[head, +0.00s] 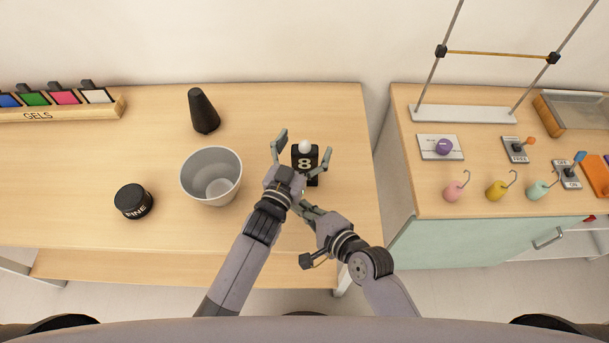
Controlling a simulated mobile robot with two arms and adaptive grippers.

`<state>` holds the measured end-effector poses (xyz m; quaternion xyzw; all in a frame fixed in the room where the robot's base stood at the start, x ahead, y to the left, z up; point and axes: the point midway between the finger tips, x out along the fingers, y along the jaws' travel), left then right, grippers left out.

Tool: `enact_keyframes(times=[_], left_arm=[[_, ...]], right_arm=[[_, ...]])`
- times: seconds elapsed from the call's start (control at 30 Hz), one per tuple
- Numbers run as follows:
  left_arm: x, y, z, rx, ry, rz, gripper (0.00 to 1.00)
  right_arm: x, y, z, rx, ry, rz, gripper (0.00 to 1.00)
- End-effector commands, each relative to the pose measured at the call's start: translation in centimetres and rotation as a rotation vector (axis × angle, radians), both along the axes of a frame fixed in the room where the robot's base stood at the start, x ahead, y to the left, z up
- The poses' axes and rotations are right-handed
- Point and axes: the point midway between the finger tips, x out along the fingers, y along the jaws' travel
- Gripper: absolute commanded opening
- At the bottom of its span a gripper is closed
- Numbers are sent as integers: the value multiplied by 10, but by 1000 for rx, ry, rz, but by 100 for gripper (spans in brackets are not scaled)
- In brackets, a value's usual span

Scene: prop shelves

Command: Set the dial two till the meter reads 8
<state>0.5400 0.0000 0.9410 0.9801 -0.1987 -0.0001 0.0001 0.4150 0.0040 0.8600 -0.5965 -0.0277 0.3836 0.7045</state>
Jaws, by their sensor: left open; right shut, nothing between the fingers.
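A small black block (313,180) with a white "8" on its face and a white ball on top stands near the right edge of the left table. My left gripper (303,150) is open, with one finger on each side of the block; I cannot tell whether they touch it. My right gripper (303,208) is shut and empty, just below and close to the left gripper. A purple knob (444,146) sits on a white plate on the right-hand cabinet. I see no label marking which item is dial two.
A grey bucket (212,176), a black cone (203,111) and a black "FINE" tin (133,201) stand left of my grippers. A gels rack (60,113) is far left. The right cabinet holds a metal frame (463,114), small levers (518,149) and several hooked weights (497,189). A gap separates the tables.

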Motion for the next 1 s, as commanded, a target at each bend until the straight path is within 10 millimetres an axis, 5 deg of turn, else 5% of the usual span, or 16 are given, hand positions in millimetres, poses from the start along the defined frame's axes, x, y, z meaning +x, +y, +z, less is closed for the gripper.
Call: enact_keyframes(times=[0.27, 0.73, 1.0], left_arm=[[-4, 2, 0, 0, 1, 0, 84], [-86, 36, -1, 1, 3, 0, 84], [-110, 46, 0, 0, 1, 0, 84]], right_arm=[[0, 0, 0, 0, 0, 0, 0], [0, 0, 0, 0, 0, 0, 0], [0, 0, 0, 0, 0, 0, 0]])
